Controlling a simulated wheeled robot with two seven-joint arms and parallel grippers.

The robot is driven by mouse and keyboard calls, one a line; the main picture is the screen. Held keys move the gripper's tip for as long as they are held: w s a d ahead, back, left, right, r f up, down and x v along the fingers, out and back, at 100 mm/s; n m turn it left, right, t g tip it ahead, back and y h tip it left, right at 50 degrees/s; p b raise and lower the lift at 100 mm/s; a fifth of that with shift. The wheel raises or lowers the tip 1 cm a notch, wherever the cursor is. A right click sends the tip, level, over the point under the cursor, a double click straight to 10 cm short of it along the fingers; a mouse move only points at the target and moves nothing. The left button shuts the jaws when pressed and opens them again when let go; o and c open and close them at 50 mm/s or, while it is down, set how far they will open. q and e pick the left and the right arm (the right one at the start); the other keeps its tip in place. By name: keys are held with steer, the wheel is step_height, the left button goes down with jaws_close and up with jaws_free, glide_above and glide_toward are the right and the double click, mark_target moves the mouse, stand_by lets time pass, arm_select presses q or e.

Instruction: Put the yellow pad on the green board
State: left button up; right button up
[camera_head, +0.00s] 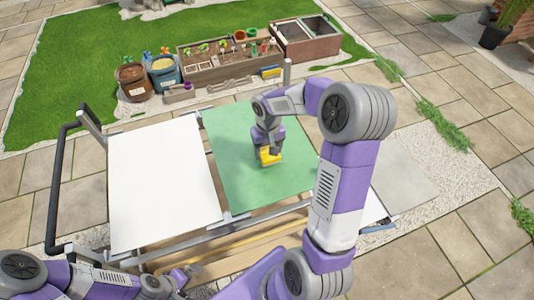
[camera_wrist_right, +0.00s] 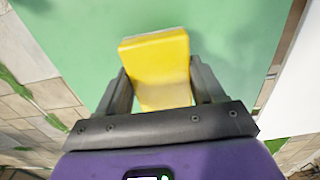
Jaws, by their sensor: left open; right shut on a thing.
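The yellow pad (camera_head: 270,158) is held in my right gripper (camera_head: 268,148), over the right-hand part of the green board (camera_head: 232,150). In the right wrist view the pad (camera_wrist_right: 157,62) sits between the two dark fingers of the gripper (camera_wrist_right: 160,88), with the green board (camera_wrist_right: 235,35) behind it. I cannot tell whether the pad touches the board. My left gripper (camera_head: 185,276) is low at the lower left, in front of the white board and away from the pad; it appears empty.
A white board (camera_head: 160,185) lies left of the green board, and a grey panel (camera_head: 402,180) lies to the right. Behind stand a brown bucket (camera_head: 132,82), a blue bucket (camera_head: 166,76), a long wooden planter (camera_head: 225,68) and a brown box (camera_head: 305,45). The boards' visible surfaces are clear.

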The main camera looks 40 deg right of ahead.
mark_target(268, 156)
steer(key=shift+w+f, duration=0.1)
steer(key=shift+f, duration=1.65)
steer(key=shift+f+b, duration=0.1)
steer(key=shift+b, duration=0.2)
steer(key=o, duration=0.9)
steer(key=shift+o, duration=0.2)
step_height(268, 156, up, 12)
steer(key=shift+r+p, duration=0.15)
steer(key=shift+p, duration=0.65)
